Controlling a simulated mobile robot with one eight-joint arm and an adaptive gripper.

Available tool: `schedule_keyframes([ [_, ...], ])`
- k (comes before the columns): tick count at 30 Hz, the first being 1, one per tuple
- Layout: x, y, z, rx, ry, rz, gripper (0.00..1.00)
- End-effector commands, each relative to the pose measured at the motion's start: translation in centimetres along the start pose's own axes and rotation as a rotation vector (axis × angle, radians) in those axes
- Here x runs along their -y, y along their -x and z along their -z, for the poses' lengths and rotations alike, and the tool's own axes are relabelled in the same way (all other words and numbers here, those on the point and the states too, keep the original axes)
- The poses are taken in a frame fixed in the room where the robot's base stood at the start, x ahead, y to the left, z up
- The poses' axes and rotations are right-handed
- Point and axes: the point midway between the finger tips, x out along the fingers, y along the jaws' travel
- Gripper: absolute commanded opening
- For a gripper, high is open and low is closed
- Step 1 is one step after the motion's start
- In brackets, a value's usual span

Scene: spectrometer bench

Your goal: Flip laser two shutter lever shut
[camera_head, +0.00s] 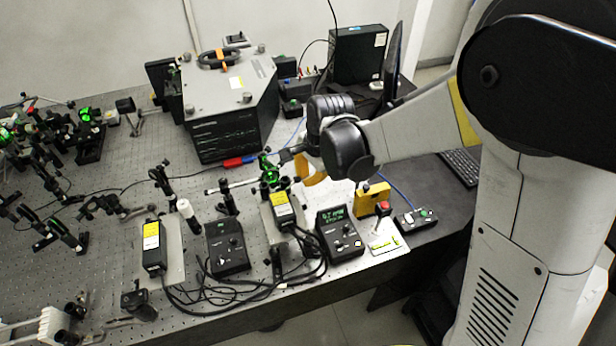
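Two laser boxes with yellow labels stand on the breadboard near its front edge, a left one (152,247) and a right one (282,209). I cannot read which one is laser two. A green-lit optic in a dark mount (269,172) sits just behind the right laser box. No shutter lever can be made out clearly at this size. My arm reaches in from the right, and my gripper (297,163) is just right of the green-lit optic, above and behind the right laser box. Its fingers are small and partly hidden by the wrist, so their opening and any contact are unclear.
A left control box (227,248) and a right one with a lit display (338,232) stand near the front edge among loose black cables. A yellow box (371,198) and a red-topped switch (383,209) are to the right. A large grey instrument (232,105) stands behind.

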Motion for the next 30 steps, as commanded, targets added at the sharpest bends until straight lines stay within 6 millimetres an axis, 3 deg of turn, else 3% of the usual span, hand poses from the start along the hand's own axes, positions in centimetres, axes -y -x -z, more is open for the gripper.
schedule_keyframes([
  [21, 2.1, 2.4, -3.2, -0.568, 0.184, -0.222, 0.00],
  [30, 2.2, 2.9, -3.2, -0.598, 0.189, -0.236, 0.00],
])
